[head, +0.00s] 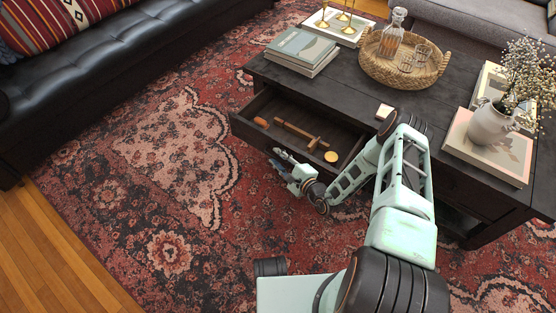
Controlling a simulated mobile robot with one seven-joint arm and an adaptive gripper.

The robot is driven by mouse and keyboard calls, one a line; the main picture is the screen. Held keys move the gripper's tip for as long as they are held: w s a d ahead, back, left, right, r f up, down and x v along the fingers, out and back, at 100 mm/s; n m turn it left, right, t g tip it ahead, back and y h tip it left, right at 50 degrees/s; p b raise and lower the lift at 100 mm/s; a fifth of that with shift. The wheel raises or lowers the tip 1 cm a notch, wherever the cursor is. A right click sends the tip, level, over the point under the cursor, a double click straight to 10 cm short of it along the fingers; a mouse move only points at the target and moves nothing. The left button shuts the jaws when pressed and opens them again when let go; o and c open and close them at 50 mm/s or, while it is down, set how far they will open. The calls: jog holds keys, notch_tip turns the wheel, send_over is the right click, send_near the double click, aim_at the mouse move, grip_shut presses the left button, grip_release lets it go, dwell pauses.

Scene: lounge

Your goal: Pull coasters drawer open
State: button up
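A dark wooden drawer (262,104) stands pulled out from the long side of the black coffee table (330,88), with its inside showing. In it lie a wooden tool-like piece (300,133), a small brown wooden item (261,122) and a round yellow disc (331,157). The drawer's handle does not show. I cannot tell whether the gripper touches the panel.
A black sofa (100,75) stands left; open rug (170,160) lies between.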

jog(key=r, duration=0.8)
jog(key=shift+w+r, duration=0.2)
